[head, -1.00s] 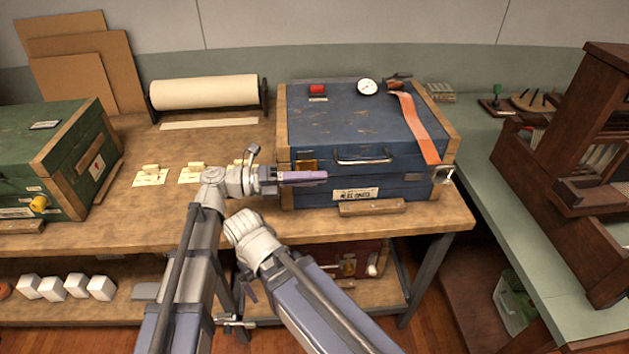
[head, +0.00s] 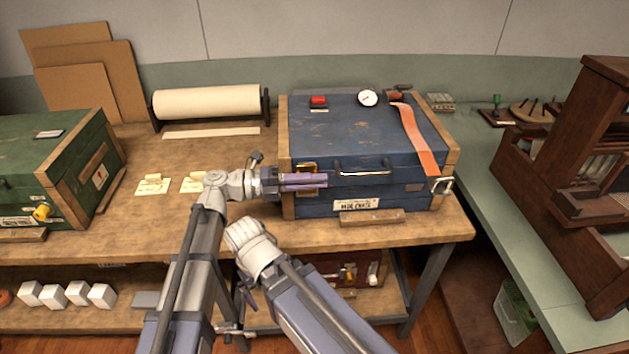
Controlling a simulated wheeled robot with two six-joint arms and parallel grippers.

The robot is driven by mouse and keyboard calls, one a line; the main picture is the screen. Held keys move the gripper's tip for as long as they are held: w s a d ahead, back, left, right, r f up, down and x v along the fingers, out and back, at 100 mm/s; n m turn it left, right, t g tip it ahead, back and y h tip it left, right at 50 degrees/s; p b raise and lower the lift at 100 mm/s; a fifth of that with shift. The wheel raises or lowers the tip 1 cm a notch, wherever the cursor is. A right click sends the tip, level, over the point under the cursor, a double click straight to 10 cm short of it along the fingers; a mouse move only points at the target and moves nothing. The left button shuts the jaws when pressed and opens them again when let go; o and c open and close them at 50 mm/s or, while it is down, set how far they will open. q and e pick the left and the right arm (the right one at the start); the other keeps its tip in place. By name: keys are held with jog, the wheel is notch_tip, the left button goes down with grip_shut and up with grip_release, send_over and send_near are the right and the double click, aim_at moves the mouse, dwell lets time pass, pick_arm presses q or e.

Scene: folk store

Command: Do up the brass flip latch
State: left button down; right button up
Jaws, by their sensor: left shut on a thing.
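The blue chest (head: 350,140) with wooden edges stands on the workbench, its lid down. The brass flip latch (head: 307,166) is at the left of its front, next to the dark handle (head: 362,172). My left gripper (head: 312,181) reaches in from the left and is shut at the latch. Its purple fingers cover the middle of the latch, so only brass edges show above and beside them; I cannot tell whether it is engaged.
An orange strap (head: 417,140) runs over the lid to a metal buckle (head: 441,185) at the front right. A red piece (head: 318,101) and a dial (head: 368,97) sit on the lid. A green chest (head: 50,165) stands left; a paper roll (head: 208,103) lies behind.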

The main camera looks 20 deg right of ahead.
pick_arm(q)
jog(key=c, duration=0.9)
grip_release()
jog(key=shift+w, duration=0.1)
jog(key=v, duration=0.7)
jog(key=shift+w+a, duration=0.1)
jog(key=shift+a, duration=0.25)
